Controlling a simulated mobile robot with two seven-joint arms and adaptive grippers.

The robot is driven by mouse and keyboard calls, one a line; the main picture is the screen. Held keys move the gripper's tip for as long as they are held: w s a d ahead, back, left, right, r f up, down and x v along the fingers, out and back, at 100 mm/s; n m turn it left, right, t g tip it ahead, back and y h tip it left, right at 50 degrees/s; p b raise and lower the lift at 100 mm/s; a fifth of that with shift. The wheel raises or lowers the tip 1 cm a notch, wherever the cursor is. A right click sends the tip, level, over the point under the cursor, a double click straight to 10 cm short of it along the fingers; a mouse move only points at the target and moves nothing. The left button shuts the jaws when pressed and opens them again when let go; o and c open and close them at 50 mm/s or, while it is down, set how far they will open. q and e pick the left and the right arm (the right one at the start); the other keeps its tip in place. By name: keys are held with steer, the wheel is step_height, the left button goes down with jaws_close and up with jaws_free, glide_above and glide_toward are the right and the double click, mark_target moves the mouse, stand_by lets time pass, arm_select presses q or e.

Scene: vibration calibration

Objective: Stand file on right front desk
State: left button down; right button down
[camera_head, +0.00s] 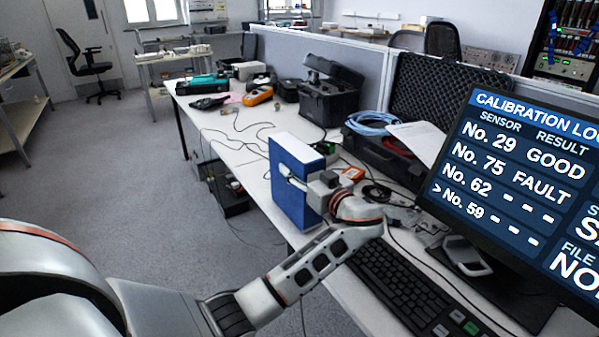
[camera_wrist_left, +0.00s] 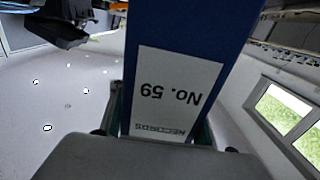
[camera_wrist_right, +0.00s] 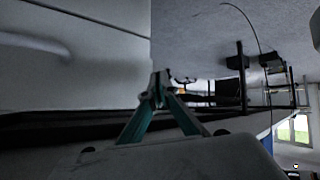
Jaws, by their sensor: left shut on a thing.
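The blue file (camera_head: 294,185) is upright at the front edge of the long white desk (camera_head: 262,126), in the middle of the head view. Whether its bottom touches the desk I cannot tell. My left gripper (camera_head: 304,185) is shut on the file from its near right side. In the left wrist view the file's spine (camera_wrist_left: 190,30) fills the middle, with a white label (camera_wrist_left: 175,95) reading No. 59, upside down. My right gripper (camera_wrist_right: 158,88) shows only in the right wrist view; its teal fingers meet at the tips with nothing seen between them.
The monitor (camera_head: 525,190) lists sensors 29 GOOD and 75 FAULT, with 62 and 59 blank. A keyboard (camera_head: 415,290) lies before it. An open black case (camera_head: 385,160), cables and a black toolbox (camera_head: 330,95) crowd the desk's back. Grey floor (camera_head: 120,160) is free at left.

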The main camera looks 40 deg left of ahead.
arm_select(q)
steer(key=shift+f, duration=0.4)
steer(key=shift+f, duration=0.15)
steer(key=c, duration=1.2)
jaws_free()
steer(key=shift+f, duration=0.1)
steer(key=shift+c, duration=0.2)
steer(key=shift+o, duration=1)
